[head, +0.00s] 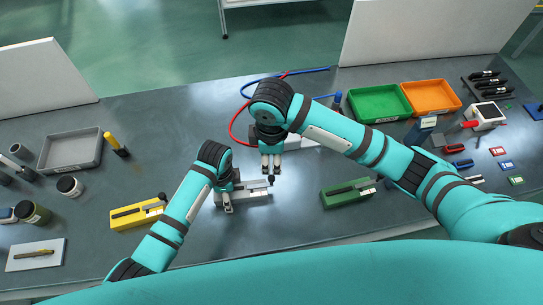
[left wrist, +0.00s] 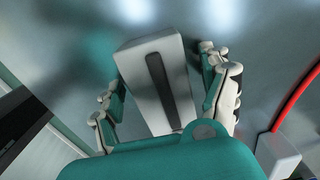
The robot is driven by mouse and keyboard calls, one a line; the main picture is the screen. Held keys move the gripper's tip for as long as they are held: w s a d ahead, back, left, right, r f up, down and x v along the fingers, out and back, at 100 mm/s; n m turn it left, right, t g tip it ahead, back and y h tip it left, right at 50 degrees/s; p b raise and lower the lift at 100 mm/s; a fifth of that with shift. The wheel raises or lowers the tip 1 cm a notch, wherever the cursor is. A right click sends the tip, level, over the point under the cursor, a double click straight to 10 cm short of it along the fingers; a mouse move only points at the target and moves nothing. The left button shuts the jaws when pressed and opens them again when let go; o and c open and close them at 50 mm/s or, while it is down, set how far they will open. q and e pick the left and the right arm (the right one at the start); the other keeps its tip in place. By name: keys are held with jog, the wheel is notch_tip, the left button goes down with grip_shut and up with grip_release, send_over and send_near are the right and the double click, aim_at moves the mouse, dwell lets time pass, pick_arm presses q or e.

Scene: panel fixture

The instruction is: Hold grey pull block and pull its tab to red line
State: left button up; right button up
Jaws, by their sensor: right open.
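The grey pull block (head: 252,197) lies on the table near the middle in the head view, with a dark slot along its top. Its tab, a small black knob (head: 271,180), shows at its right end. My left gripper (head: 228,200) is at the block's left part. In the left wrist view its fingers (left wrist: 160,85) stand on both sides of the block (left wrist: 178,100), spread wider than it, with a gap at the right finger. My right gripper (head: 271,162) is open and empty, just behind the knob in the picture. I cannot make out the red line.
A similar yellow block (head: 126,218) lies left and a green block (head: 333,198) lies right. Red and blue cables (head: 237,124) curve behind the right gripper. Green (head: 381,119) and orange (head: 449,104) bins stand at the back right, a grey tray (head: 50,161) at the left.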

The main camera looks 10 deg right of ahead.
pick_arm(q)
jog(key=shift+r, duration=0.15)
jog(key=a+r+p, duration=0.2)
jog(key=r, duration=0.5)
jog(key=a+r+p, duration=0.3)
jog(key=r, duration=0.4)
jog(key=shift+r, duration=0.4)
jog(key=shift+f, duration=0.1)
